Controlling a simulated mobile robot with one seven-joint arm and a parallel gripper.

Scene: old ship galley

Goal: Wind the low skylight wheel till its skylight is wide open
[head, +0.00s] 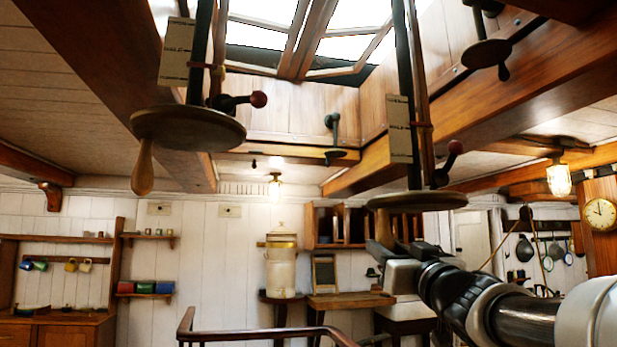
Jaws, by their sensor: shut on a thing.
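A round wooden wheel (415,201) hangs at right of centre on a dark vertical shaft. It sits lower in the picture than the other large wooden wheel (188,128) at left, whose handle points down. My gripper (380,246) is under the left rim of the lower wheel, shut on its handle. The skylight (300,38) is overhead, with wooden frames and bright panes. A dark gap shows below the panes; I cannot tell how far each one is open.
A card (398,128) hangs beside the lower wheel's shaft, with a red-knobbed lever (449,160) nearby. Smaller cranks hang at upper right (487,53) and on the far beam (334,140). A wooden rail (260,331) stands below.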

